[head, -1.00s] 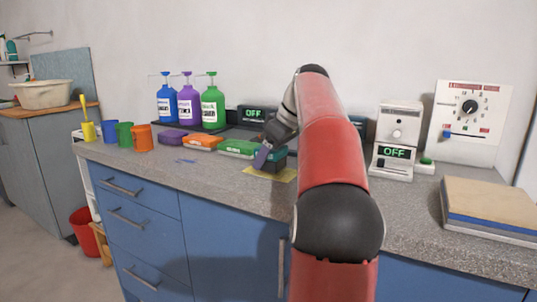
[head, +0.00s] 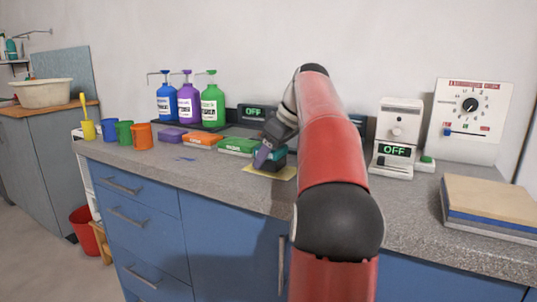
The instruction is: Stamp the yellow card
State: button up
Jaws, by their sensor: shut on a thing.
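The yellow card (head: 284,174) lies flat on the grey counter, partly covered by my gripper and what it holds. My gripper (head: 264,152) reaches down over the card from my red arm. It is shut on a dark block-like thing (head: 276,164), likely a stamp, which is low over the card or touching it; I cannot tell which. The grip itself is largely hidden. A teal pad or block edge (head: 291,157) shows just behind it.
Purple, orange and green (head: 237,146) pads lie in a row to the left. Colored cups (head: 142,136) and three pump bottles (head: 212,106) stand further left. A white device reading OFF (head: 396,150) and stacked boards (head: 492,205) are on the right.

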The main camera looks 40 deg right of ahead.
jog(key=shift+f, duration=0.3)
dwell(0.6)
notch_tip(320, 180, up, 3)
jog(key=shift+f+p, duration=0.1)
jog(key=shift+p, duration=1.1)
jog(key=shift+r, duration=2.1)
